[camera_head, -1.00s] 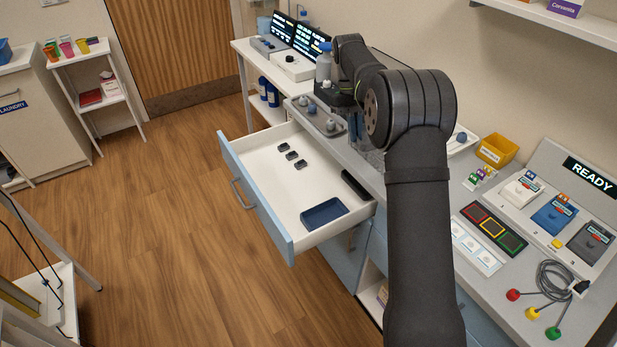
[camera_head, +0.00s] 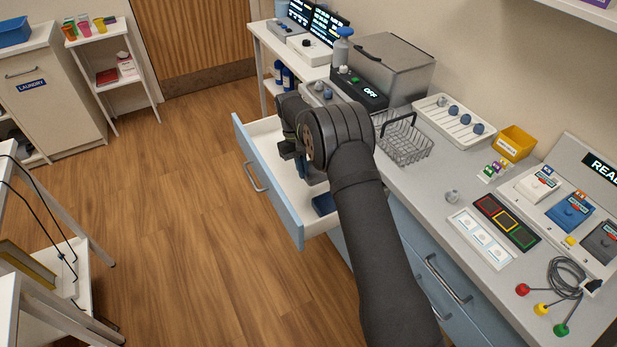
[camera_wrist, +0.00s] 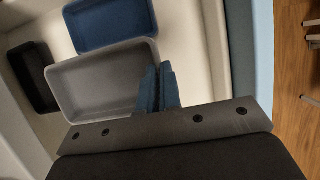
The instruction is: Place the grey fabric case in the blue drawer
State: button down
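A grey case (camera_wrist: 95,80), open and tray-like with a raised pale rim, shows in the wrist view. My gripper (camera_wrist: 158,85) has its two blue fingers close together at the case's right edge and looks shut on it. In the head view my gripper (camera_head: 303,165) is over the open blue drawer (camera_head: 268,185); my arm hides the case there. The drawer has a white inside and blue front. A dark blue tray (camera_wrist: 110,22) lies in its right end, partly seen in the head view (camera_head: 323,204).
A black item (camera_wrist: 32,75) lies by the drawer's back wall. On the counter are a wire basket (camera_head: 405,150), a white tray with knobs (camera_head: 453,122), a yellow bin (camera_head: 515,143) and a grey machine (camera_head: 398,65). Floor is clear before the drawer.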

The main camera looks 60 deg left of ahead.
notch_tip(320, 180, down, 7)
jog(key=shift+f, duration=0.1)
jog(key=shift+f, duration=0.1)
dwell(0.3)
jog(key=c, duration=1.6)
grip_release()
jog(key=v, duration=1.2)
jog(key=x, duration=1.1)
jog(key=shift+d+f, duration=0.2)
jog(key=shift+r, duration=1.7)
